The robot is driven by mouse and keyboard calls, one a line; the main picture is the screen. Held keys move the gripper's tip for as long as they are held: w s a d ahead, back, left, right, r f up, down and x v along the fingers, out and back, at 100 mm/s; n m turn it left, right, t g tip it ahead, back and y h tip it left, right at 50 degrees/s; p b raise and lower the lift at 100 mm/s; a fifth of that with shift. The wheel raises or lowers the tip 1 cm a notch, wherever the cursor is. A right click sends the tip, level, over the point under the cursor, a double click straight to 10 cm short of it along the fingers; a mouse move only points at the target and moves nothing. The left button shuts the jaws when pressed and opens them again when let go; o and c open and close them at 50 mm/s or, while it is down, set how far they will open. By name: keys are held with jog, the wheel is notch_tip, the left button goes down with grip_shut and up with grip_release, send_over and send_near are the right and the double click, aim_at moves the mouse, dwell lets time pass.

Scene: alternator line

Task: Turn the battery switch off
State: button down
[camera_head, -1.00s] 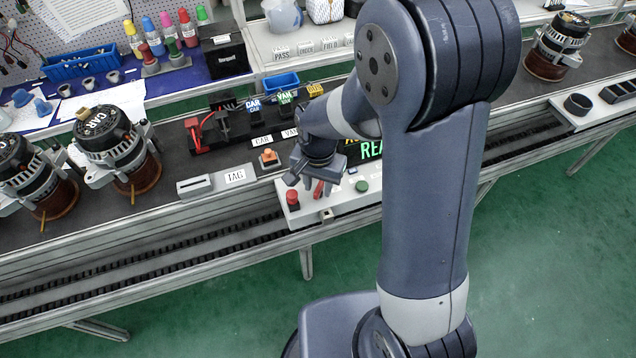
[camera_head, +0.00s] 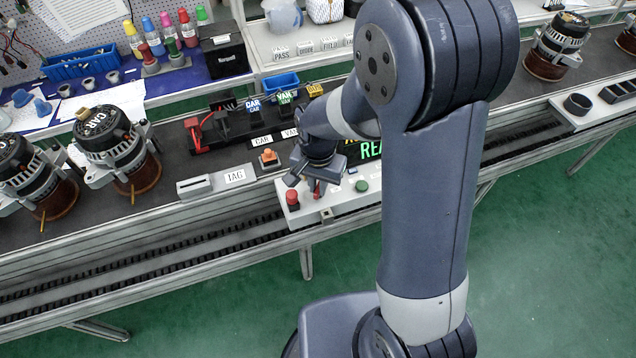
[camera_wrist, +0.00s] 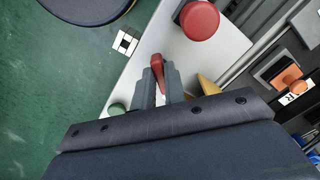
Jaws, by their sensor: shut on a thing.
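The battery switch shows as a red lever (camera_wrist: 158,68) on the white control panel (camera_wrist: 133,78) in the wrist view. My gripper (camera_wrist: 160,82) is shut on this lever, with one finger on each side of it. In the head view my gripper (camera_head: 312,184) is low over the panel's left part, and only a bit of the red lever (camera_head: 317,188) shows beside the fingers. The lever's base is hidden by the fingers.
A red mushroom button (camera_head: 292,199) stands left of the lever and a green button (camera_head: 362,186) right of it. An orange button (camera_head: 268,157) and a TAG box (camera_head: 230,177) are on the bench. Alternators (camera_head: 112,145) stand at left.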

jog(key=n, duration=0.4)
jog(key=shift+d+b, duration=0.1)
jog(key=shift+b, duration=0.25)
jog(key=shift+n, duration=1.9)
jog(key=c, duration=1.5)
grip_release()
jog(key=shift+o, duration=0.2)
jog(key=shift+r, duration=0.1)
notch_tip(320, 180, up, 11)
jog(key=shift+d+f, duration=0.1)
jog(key=shift+f, duration=0.2)
